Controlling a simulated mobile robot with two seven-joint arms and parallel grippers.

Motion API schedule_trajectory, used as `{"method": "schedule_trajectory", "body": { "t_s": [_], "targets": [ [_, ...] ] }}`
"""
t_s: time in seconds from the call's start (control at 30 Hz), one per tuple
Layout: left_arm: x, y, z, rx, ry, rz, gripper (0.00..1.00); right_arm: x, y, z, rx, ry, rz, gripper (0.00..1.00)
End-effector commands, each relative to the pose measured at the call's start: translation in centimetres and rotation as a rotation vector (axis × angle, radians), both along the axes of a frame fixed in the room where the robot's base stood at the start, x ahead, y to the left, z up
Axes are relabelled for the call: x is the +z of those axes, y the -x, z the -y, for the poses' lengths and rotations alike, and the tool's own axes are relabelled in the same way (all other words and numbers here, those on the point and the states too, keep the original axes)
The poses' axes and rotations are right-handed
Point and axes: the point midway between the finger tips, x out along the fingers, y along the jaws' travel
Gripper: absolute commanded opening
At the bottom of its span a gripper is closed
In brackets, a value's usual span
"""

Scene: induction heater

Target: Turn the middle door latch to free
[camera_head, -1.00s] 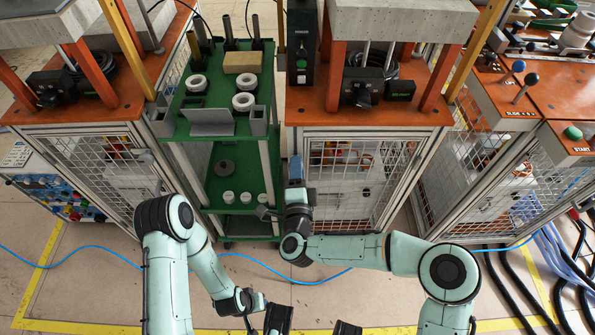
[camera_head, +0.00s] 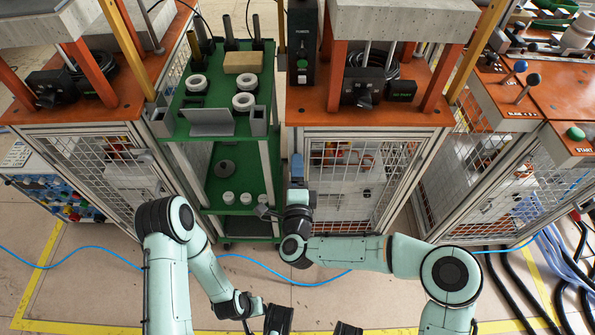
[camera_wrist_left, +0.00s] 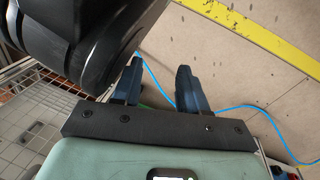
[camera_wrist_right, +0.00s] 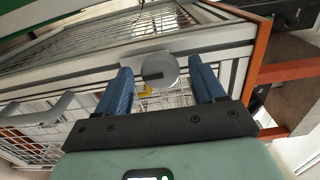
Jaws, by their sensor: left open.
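The middle machine's mesh door (camera_head: 352,180) shows in the head view, below the orange table. In the right wrist view a round grey latch (camera_wrist_right: 160,70) with a short dark slot sits on the metal door frame (camera_wrist_right: 105,58). My right gripper (camera_head: 296,166) is at the left edge of that door and hides the latch in the head view. In the right wrist view its two blue fingers are apart, one on each side of the latch, with a gap showing. My left gripper (camera_wrist_left: 160,70) is open and empty over the floor.
A green shelf cart (camera_head: 218,125) with white rings and a brick stands left of the middle machine, close to my right gripper. Other mesh-caged machines stand at far left and right. A blue cable (camera_head: 105,252) runs across the floor.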

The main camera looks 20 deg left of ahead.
Motion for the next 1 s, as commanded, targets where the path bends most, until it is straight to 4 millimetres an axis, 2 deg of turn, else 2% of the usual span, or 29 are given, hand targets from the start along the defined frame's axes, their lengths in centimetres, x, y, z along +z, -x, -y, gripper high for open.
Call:
{"method": "schedule_trajectory", "body": {
  "t_s": [0.23,0.37,0.47,0.8,1.0],
  "targets": [
    [0.0,0.0,0.0,0.0,0.0,0.001,0.43,0.1,0.0,0.1,-0.002,0.0,0.002,0.68],
    [0.4,-0.4,0.0,-0.001,-0.001,0.012,0.43,0.1,0.8,0.3,-0.001,0.001,0.002,0.68],
    [1.0,-1.0,0.2,-0.002,-0.001,0.035,0.43,0.2,2.3,0.7,0.001,0.003,0.002,0.68],
    [3.7,-3.9,0.6,-0.008,-0.006,0.131,0.43,0.2,9.6,2.7,0.003,0.002,0.0,0.68],
    [4.4,-4.6,0.7,-0.008,-0.008,0.157,0.43,0.1,12.2,3.5,0.001,0.001,0.0,0.68]
  ]
}}
